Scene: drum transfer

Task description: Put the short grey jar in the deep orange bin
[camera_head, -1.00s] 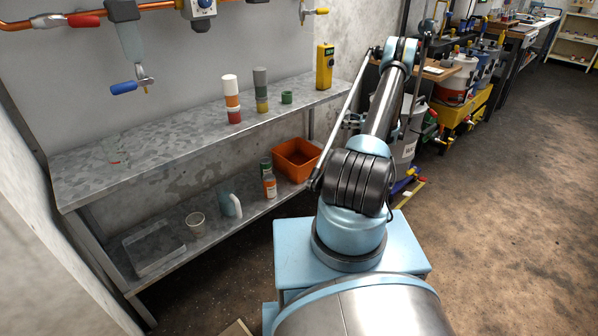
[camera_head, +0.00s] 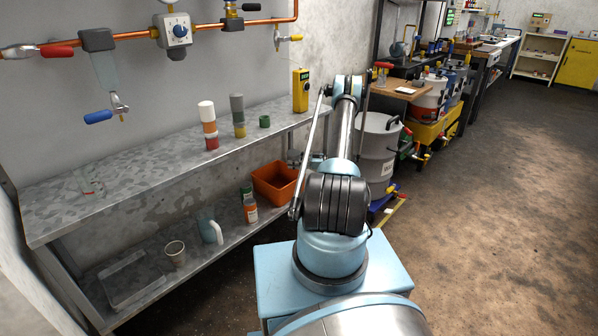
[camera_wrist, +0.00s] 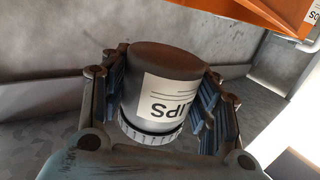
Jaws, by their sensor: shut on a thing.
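The short grey jar (camera_wrist: 130,93) fills the middle of the wrist view. The deep orange bin (camera_head: 270,186) stands at the right end of the lower shelf in the head view. Part of orange wall also shows at the top right of the wrist view (camera_wrist: 265,12), apart from the jar. In the head view my arm hides the gripper and jar.
An orange-labelled bottle (camera_head: 251,211) and a green-capped one stand just left of the bin. A pale blue mug (camera_head: 211,230), a cup (camera_head: 175,253) and a clear tray (camera_head: 135,282) are further left. The upper shelf (camera_head: 130,160) overhangs, holding stacked jars and a yellow device (camera_head: 301,91).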

